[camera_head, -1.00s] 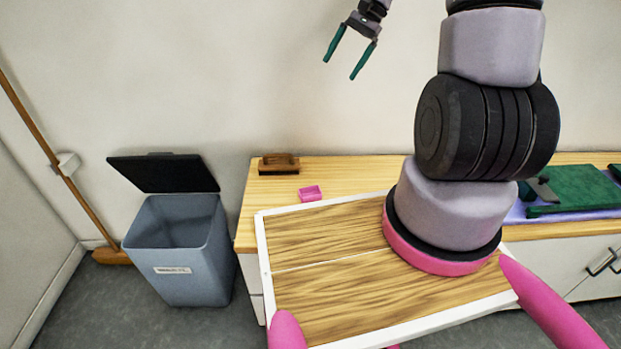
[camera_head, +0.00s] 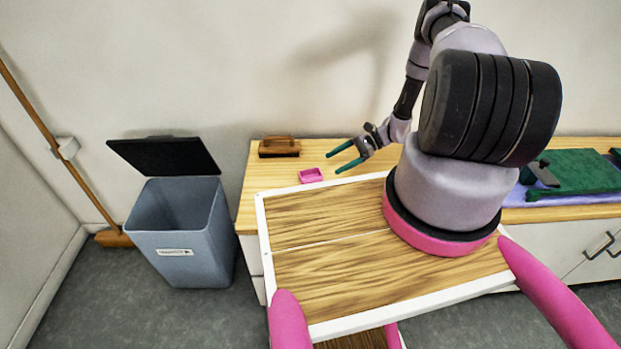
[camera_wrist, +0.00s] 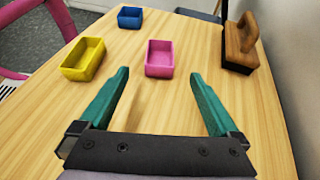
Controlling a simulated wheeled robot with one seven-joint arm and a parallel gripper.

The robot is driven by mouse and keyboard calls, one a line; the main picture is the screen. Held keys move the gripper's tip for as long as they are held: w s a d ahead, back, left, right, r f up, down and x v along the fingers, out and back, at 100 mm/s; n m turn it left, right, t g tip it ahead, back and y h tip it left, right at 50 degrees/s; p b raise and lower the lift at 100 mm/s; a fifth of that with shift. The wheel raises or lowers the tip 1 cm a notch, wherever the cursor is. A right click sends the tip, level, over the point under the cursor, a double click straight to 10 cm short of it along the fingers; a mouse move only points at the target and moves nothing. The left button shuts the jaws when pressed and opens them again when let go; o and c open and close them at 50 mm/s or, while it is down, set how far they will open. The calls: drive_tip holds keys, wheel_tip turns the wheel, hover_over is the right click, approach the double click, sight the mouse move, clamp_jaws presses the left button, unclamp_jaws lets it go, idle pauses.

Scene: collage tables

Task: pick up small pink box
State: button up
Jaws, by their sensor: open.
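The small pink box (camera_head: 311,175) is an open-topped tray on the wooden table, near its left end. In the wrist view the pink box (camera_wrist: 159,58) stands upright ahead of my fingers, roughly centred between them and apart from them. My gripper (camera_head: 340,159) is open and empty, with teal fingers pointing left towards the box in the head view. In the wrist view the two fingers of my gripper (camera_wrist: 158,90) are spread wide over the table.
A brown wooden brush-like block (camera_wrist: 240,42) stands right of the box in the wrist view. A yellow box (camera_wrist: 84,59) and a blue box (camera_wrist: 130,17) stand left and beyond. A grey-blue bin (camera_head: 183,230) stands left of the table (camera_head: 262,190). A green board (camera_head: 580,172) lies right.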

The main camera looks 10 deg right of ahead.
sight(312, 174)
drive_tip(key=x, duration=1)
drive_tip(key=c, duration=1.4)
